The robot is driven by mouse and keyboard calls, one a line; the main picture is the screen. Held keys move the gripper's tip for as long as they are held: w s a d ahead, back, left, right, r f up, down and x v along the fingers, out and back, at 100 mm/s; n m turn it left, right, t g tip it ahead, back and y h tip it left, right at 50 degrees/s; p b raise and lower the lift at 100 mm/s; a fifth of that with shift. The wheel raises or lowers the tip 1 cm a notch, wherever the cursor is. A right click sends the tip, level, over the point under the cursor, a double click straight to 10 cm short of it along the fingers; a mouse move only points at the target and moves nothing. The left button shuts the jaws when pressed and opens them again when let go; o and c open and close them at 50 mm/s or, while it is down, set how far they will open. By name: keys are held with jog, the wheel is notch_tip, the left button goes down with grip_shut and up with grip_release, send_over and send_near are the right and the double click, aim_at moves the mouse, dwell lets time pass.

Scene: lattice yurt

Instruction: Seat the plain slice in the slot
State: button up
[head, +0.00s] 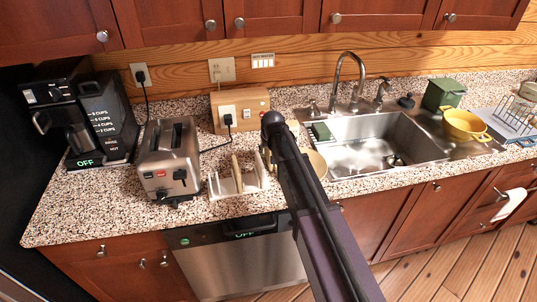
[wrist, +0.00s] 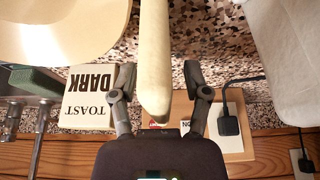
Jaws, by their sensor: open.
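A pale bread slice (wrist: 153,60) stands edge-on between the two fingers of my gripper (wrist: 157,80) in the wrist view. My gripper is open, with visible gaps on both sides of the slice. In the head view my arm hides the gripper. A pale rack (head: 222,188) on the counter holds an upright tan slice (head: 237,174). Another pale upright piece (head: 264,161) shows at the rack's right end, partly beside my arm. The steel toaster (head: 168,160), with dark slots (head: 178,133) on top, stands left of the rack. I cannot tell which slice is the plain one.
A round plate (head: 316,163) lies right of the rack, partly behind my arm. A "TOAST DARK" card (wrist: 90,95) is near the wall. A wooden outlet box (head: 242,106) stands behind, with a cord running toward the toaster. The coffee maker (head: 75,110) is left; the sink (head: 375,145) is right.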

grip_shut()
dwell(0.3)
jog(key=shift+r, duration=0.1)
notch_tip(320, 180, up, 10)
jog(key=p, duration=1)
jog(key=shift+r, duration=0.15)
jog(key=shift+p, duration=0.3)
dwell(0.5)
notch_tip(320, 180, up, 7)
jog(key=p, duration=0.7)
notch_tip(320, 180, down, 11)
jog(key=b, duration=1.1)
